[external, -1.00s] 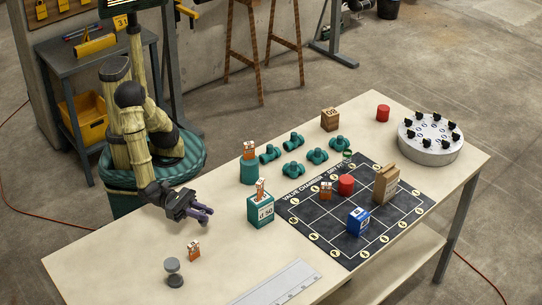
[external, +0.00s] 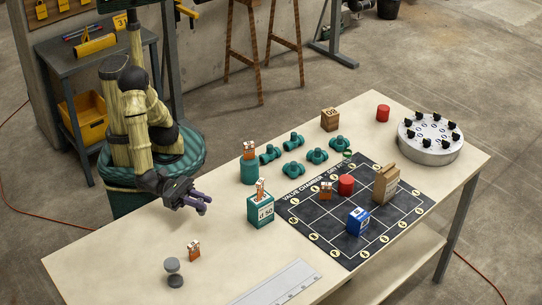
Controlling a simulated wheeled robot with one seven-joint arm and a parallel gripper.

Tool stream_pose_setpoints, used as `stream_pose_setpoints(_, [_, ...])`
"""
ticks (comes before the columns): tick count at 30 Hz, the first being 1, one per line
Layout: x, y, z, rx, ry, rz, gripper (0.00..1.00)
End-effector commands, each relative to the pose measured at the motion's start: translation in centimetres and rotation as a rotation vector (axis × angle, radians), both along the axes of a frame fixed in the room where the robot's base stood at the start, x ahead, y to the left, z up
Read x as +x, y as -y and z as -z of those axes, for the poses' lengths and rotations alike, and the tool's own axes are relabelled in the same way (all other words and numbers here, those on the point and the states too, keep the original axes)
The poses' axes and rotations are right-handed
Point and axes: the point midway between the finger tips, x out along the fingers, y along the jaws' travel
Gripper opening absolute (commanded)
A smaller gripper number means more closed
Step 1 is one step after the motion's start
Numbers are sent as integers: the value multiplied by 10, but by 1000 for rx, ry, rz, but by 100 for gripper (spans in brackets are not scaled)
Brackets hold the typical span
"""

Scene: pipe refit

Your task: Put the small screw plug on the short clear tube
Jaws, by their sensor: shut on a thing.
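My gripper (external: 202,209), with purple-grey fingers, is over the left part of the table, to the left of the teal box. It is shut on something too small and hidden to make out. I cannot tell whether that is the small screw plug. I cannot pick out a short clear tube for sure. Small orange-and-white pieces stand on the bare table (external: 193,251), on the teal cylinder (external: 250,150), in the teal box (external: 261,188) and on the dark mat (external: 326,191).
A grey spool-shaped piece (external: 173,272) stands at the front left. The teal box (external: 260,211), teal cylinder (external: 249,173) and several teal fittings (external: 293,170) are mid-table. The dark mat (external: 310,220) bears a blue box (external: 358,221), a red cylinder (external: 346,184) and a brown block (external: 386,184).

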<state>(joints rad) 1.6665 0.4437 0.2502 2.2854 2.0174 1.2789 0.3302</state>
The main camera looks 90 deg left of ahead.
Motion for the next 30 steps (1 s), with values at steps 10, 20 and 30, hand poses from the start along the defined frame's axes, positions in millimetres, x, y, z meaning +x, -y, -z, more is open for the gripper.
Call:
stream_pose_setpoints(10, [-17, 73, -44, 0, 10, 65, 0])
stream_pose_setpoints(20, [-44, 161, -84, 1, 6, 144, 0])
stream_pose_setpoints(30, [-56, 196, -93, -1, 0, 174, 0])
